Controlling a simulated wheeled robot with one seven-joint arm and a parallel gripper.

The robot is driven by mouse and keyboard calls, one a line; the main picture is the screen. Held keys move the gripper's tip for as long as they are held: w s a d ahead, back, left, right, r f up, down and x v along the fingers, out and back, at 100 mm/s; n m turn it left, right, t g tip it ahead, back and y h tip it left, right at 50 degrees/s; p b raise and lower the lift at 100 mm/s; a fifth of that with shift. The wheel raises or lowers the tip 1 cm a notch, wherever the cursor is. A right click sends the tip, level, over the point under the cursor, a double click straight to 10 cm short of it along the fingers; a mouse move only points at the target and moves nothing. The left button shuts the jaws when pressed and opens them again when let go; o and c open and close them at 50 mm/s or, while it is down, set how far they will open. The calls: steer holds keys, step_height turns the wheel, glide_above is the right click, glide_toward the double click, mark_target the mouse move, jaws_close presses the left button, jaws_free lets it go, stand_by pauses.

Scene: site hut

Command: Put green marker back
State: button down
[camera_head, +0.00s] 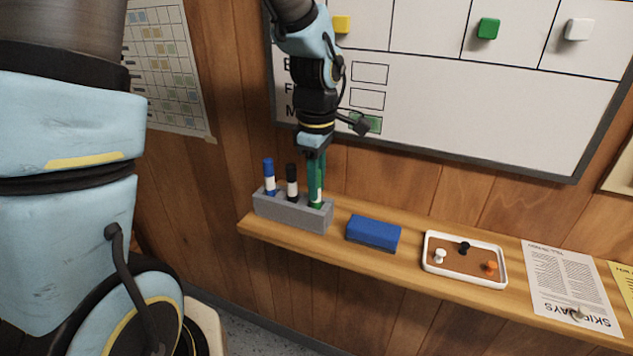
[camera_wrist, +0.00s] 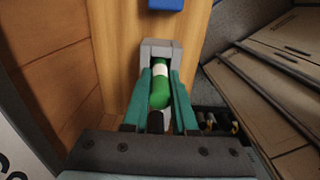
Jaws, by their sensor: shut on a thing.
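The green marker (camera_head: 316,195) stands upright at the right end of the grey holder (camera_head: 278,208), its lower end at or in the right slot. My gripper (camera_head: 316,165) comes from above and is shut on the green marker. In the wrist view the green marker (camera_wrist: 160,92) lies between my two green fingers, with the grey holder (camera_wrist: 157,46) just beyond. How deep the marker sits in the slot is hidden. A blue marker (camera_head: 269,178) and a black marker (camera_head: 292,184) stand in the holder's other slots.
On the wooden shelf (camera_head: 408,274) are a blue eraser block (camera_head: 373,233), a white tray (camera_head: 464,277) with several pins, and a printed sheet (camera_head: 570,286). The whiteboard (camera_head: 460,95) hangs on the wall close behind my arm.

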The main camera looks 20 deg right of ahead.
steer(key=shift+f, duration=0.15)
steer(key=c, duration=0.7)
jaws_free()
step_height(320, 180, up, 12)
steer(key=shift+r+b, duration=0.2)
steer(key=shift+b, duration=0.75)
steer(key=a+f+m, duration=0.3)
steer(key=a, duration=0.5)
steer(key=w+a+f+m+t, duration=0.1)
steer(key=a+f+m, duration=0.3)
steer(key=a, duration=0.5)
steer(key=a+f+m, duration=0.3)
steer(key=a+f, duration=0.1)
steer(key=a, duration=0.4)
steer(key=shift+w+a+f+m+t, duration=0.15)
steer(key=shift+a+f+m+t, duration=0.1)
steer(key=shift+m+t, duration=0.05)
